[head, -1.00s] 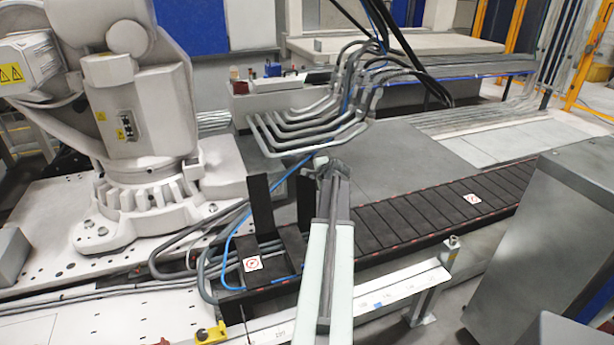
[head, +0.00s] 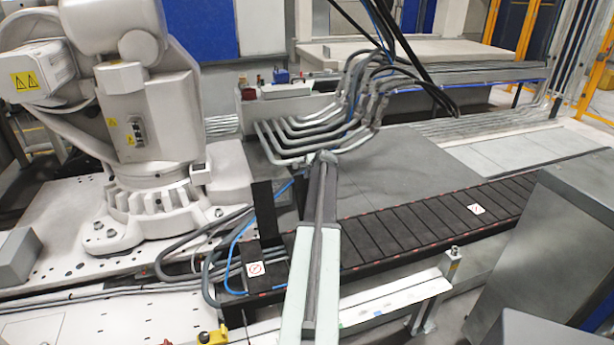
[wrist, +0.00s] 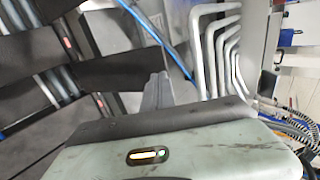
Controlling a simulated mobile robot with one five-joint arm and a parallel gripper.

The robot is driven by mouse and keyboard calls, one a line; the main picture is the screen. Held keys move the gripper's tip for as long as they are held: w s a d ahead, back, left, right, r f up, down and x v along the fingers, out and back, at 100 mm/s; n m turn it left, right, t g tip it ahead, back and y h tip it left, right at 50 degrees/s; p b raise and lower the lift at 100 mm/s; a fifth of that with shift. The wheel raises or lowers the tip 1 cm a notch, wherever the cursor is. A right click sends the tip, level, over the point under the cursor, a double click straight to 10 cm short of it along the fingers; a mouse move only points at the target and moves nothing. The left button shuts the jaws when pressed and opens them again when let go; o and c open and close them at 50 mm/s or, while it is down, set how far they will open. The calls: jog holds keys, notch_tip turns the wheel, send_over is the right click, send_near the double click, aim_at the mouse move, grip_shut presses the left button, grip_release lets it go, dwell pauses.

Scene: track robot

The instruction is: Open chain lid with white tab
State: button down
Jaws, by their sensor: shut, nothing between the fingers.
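The black cable chain (head: 415,225) runs from lower left to upper right, with a row of flat lids along its top. A small white tab with a red mark (head: 255,268) is on the near left end, and another white tab (head: 477,209) is farther right. A black lid (head: 264,208) stands upright at the left end; a second upright one is partly hidden behind my arm. My gripper (head: 325,158) is shut and empty, above and beyond the chain. In the wrist view my gripper (wrist: 157,92) points past dark lids (wrist: 110,65); no white tab shows there.
Blue and grey cables (head: 232,255) loop beside the chain's left end. Bent grey pipes (head: 300,140) stand just beyond my gripper. A white robot arm (head: 150,130) is at left, a grey cabinet (head: 560,250) at right. The grey floor plate (head: 400,165) is clear.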

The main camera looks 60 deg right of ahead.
jog(key=p+v, duration=0.9)
jog(key=v, duration=0.4)
jog(key=shift+r, duration=0.3)
jog(key=shift+w, duration=0.15)
